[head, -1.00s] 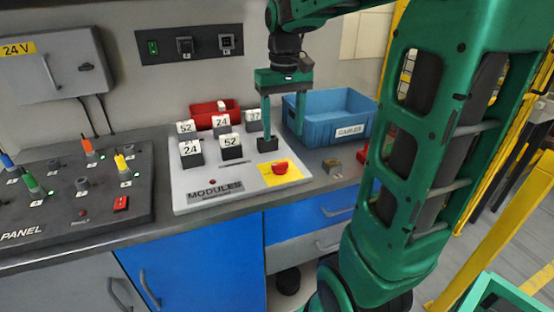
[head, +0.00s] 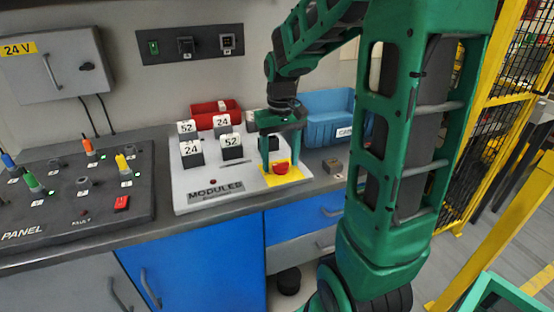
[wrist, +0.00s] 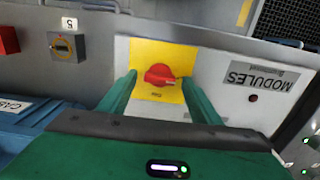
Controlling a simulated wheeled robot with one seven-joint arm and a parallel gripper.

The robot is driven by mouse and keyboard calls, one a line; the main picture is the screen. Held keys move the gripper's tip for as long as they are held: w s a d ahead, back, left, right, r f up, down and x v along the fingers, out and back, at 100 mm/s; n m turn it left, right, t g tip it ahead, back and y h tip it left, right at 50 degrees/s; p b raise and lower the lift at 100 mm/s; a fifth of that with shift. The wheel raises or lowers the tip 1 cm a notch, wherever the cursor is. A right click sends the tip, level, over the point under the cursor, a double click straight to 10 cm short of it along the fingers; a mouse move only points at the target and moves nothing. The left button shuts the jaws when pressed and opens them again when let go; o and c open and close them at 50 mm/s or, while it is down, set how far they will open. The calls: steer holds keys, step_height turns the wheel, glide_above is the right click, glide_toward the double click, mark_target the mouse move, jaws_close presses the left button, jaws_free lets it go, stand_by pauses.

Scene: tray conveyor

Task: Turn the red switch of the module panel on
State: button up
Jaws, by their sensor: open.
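The module panel (head: 205,192) is a light grey board marked MODULES on the worktop. Its red switch (head: 282,169) is a rotary knob on a yellow plate at the board's right front. In the wrist view the red switch (wrist: 159,75) lies between and a little beyond the fingertips, its grip bar roughly level across the picture. My gripper (head: 281,166) is open above the yellow plate, with one finger on each side of the switch. The gap between fingers also shows in the wrist view (wrist: 160,82). Whether a finger touches the switch cannot be told.
Numbered blocks (head: 232,148) stand on the board behind and left of my gripper. A red bin (head: 213,110) and a blue bin (head: 318,124) are behind. Another panel (head: 85,195) with coloured levers is at left. A small box (head: 332,166) is at right.

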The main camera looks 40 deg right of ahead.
steer(key=c, duration=1)
steer(key=shift+c, duration=0.2)
steer(key=shift+m, duration=0.4)
steer(key=m, duration=0.3)
steer(key=shift+m, duration=0.4)
steer(key=m, duration=0.4)
steer(key=shift+a+m, duration=0.1)
steer(key=shift+m, duration=0.2)
steer(key=m, duration=0.4)
steer(key=shift+w, duration=0.1)
steer(key=shift+m, duration=2.2)
steer(key=shift+w, duration=0.1)
